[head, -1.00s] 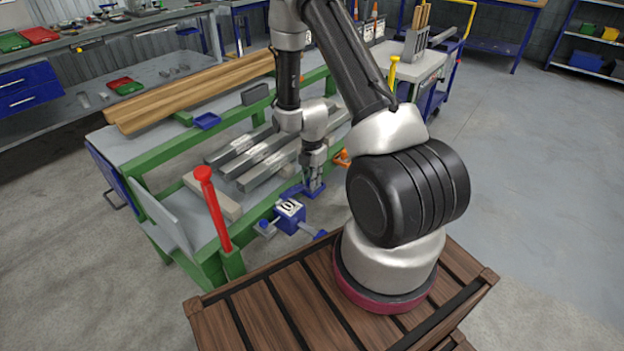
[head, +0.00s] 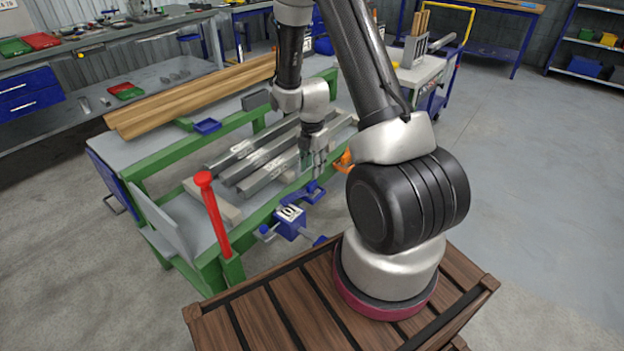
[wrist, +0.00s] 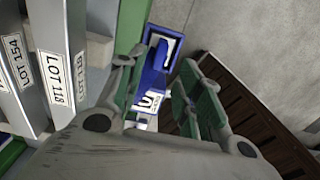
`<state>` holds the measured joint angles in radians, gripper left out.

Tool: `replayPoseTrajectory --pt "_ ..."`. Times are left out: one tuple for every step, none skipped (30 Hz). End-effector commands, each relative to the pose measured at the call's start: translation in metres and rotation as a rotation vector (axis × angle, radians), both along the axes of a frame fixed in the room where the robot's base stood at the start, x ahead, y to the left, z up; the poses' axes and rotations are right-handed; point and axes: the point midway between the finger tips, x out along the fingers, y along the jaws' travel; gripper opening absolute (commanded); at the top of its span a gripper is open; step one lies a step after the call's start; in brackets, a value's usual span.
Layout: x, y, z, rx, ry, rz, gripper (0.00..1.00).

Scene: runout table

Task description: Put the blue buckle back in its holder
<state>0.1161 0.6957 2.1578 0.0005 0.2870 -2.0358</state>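A blue piece (head: 304,194) lies at the table's front green rail, just below my gripper (head: 319,174). I cannot tell whether it is the buckle, its holder or both together. A blue block with a white "10" label (head: 290,221) sits in front of the rail, nearer my base. In the wrist view, blue parts (wrist: 153,78) with white markings show beyond and between my fingers (wrist: 163,100). My gripper points down with its green-padded fingers apart, and nothing is seen clasped between them. A smaller blue tray-like piece (head: 207,127) lies on the table farther back.
Grey metal bars (head: 262,170) with lot labels lie on the table, left of my gripper. A red-handled lever (head: 212,212) stands up at the front left corner. An orange part (head: 344,161) is close right of my gripper. Long wooden boards (head: 190,97) lie behind.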

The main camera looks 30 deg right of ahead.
Motion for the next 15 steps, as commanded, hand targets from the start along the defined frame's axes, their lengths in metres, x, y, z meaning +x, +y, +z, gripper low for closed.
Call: replayPoseTrajectory --pt "0.001 0.000 0.011 0.000 -0.003 0.000 0.36" --pt "0.001 0.000 0.016 -0.001 -0.004 0.000 0.36" --pt "0.001 0.000 0.022 0.000 -0.002 0.000 0.36" --pt "0.001 0.000 0.027 0.000 -0.003 0.000 0.36" --pt "0.001 0.000 0.030 0.000 -0.002 0.000 0.36" --pt "0.000 0.000 0.034 0.000 -0.001 0.000 0.36" --pt "0.000 0.000 0.036 0.000 -0.001 -0.001 0.36" --pt "0.000 0.000 0.040 0.000 -0.002 -0.005 0.36" --pt "0.000 0.001 0.045 -0.001 -0.007 -0.017 0.36" --pt "0.000 0.001 0.052 -0.001 -0.011 -0.035 0.36" --pt "0.000 0.002 0.060 -0.001 -0.016 -0.059 0.36" --pt "-0.001 0.003 0.075 -0.001 -0.028 -0.106 0.36" --pt "-0.002 0.005 0.088 -0.001 -0.039 -0.151 0.36" --pt "-0.004 0.006 0.103 0.000 -0.052 -0.205 0.36" --pt "-0.009 0.009 0.126 0.003 -0.069 -0.287 0.36"
